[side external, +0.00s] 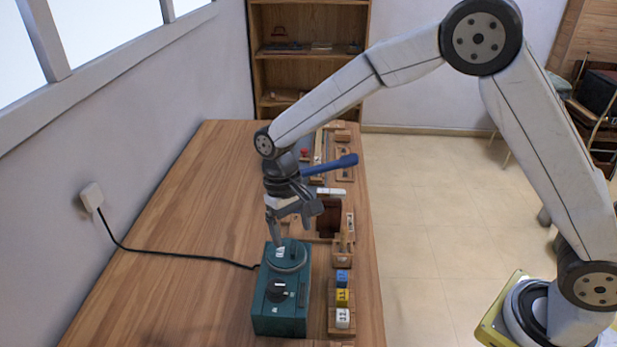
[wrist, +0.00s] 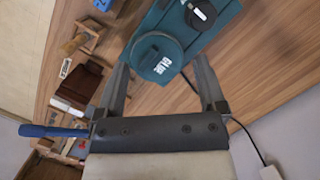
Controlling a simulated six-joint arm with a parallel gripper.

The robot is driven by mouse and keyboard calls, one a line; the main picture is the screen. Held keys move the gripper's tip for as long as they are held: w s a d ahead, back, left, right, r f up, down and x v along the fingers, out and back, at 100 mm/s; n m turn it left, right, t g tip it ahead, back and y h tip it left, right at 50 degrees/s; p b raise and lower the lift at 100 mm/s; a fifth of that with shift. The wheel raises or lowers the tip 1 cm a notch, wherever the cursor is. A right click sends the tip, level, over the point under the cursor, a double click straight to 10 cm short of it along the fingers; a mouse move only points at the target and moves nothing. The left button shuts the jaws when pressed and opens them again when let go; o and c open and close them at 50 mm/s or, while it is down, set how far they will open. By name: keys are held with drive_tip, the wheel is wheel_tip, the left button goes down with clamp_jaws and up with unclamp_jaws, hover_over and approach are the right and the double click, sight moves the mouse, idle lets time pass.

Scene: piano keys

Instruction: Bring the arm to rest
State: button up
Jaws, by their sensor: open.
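My gripper (side external: 294,220) is above the far end of a green box (side external: 281,305) on the wooden table. Its fingers point down near a round grey-green disc (side external: 287,258) on the box top. In the wrist view my gripper (wrist: 165,82) is open, with its two fingers apart and the disc (wrist: 157,56) showing beyond and between them. Nothing is seen held between the fingers. I cannot tell whether the fingertips touch the disc. A dark knob (wrist: 201,13) also sits on the box.
Wooden blocks coloured blue, yellow and white (side external: 342,297) stand in a rack right of the box. A dark brown item (side external: 329,216) and small wooden pieces lie farther back. A black cable (side external: 185,255) runs to a wall socket. The table's left side (side external: 160,285) is mostly clear.

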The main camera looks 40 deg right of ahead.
drive_tip(key=s+d+r+t, duration=0.1)
drive_tip(key=s+d+t, duration=0.4)
drive_tip(key=s+d, duration=0.9)
drive_tip(key=shift+d+r, duration=0.35)
drive_tip(key=shift+d, duration=0.15)
idle(0.4)
